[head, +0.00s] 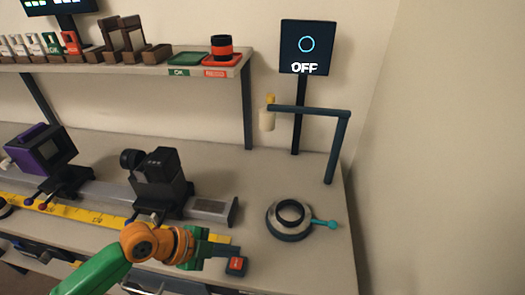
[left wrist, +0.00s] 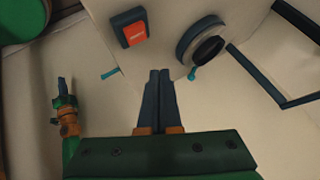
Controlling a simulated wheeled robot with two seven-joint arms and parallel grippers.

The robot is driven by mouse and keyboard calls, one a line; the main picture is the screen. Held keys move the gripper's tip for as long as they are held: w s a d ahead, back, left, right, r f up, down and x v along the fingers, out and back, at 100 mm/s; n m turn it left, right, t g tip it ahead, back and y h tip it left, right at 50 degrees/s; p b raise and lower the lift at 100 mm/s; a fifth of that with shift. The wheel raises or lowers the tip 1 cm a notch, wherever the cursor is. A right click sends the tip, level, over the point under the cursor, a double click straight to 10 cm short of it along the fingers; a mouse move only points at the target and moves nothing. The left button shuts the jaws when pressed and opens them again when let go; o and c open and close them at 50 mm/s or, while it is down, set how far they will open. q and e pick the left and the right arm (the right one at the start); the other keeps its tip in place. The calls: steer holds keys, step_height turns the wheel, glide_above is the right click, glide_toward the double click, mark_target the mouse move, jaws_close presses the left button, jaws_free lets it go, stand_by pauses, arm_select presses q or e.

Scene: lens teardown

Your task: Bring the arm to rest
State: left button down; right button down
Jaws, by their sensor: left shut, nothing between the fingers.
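My left gripper (head: 222,250) reaches in over the front of the bench on a green and orange arm. In the left wrist view its two dark fingers (left wrist: 158,82) lie together, shut and empty. They stand clear of the round fixture and the red button box. My right gripper (left wrist: 63,95) appears small at the left of the left wrist view; its finger gap is too small to judge.
A red button box (head: 236,265) sits at the bench's front edge, close to the left gripper. A round ring fixture (head: 290,215) with a teal handle stands right of it. A dark post with a crossbar (head: 330,150) rises behind. A black device (head: 160,180) sits on a rail.

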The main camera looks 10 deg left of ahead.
arm_select(q)
steer(key=s+d+f+n+y, duration=0.1)
steer(key=s+d+f+n, duration=0.2)
steer(key=s+f+n, duration=0.15)
steer(key=s+a+f+n+g+y, duration=0.1)
steer(key=s+a+f+n+y, duration=0.15)
steer(key=s+a+n, duration=0.35)
steer(key=s+a+f+n+y, duration=0.2)
steer(key=s+n+y, duration=0.25)
steer(key=n, duration=0.35)
step_height(320, 180, down, 17)
steer(key=s+m+g, duration=0.1)
steer(key=s+g, duration=0.1)
steer(key=s+a+f, duration=0.2)
steer(key=s+f, duration=0.7)
steer(key=s, duration=0.3)
steer(key=shift+f+g+h, duration=0.25)
steer(key=shift+g+h, duration=0.05)
steer(key=shift+g, duration=0.1)
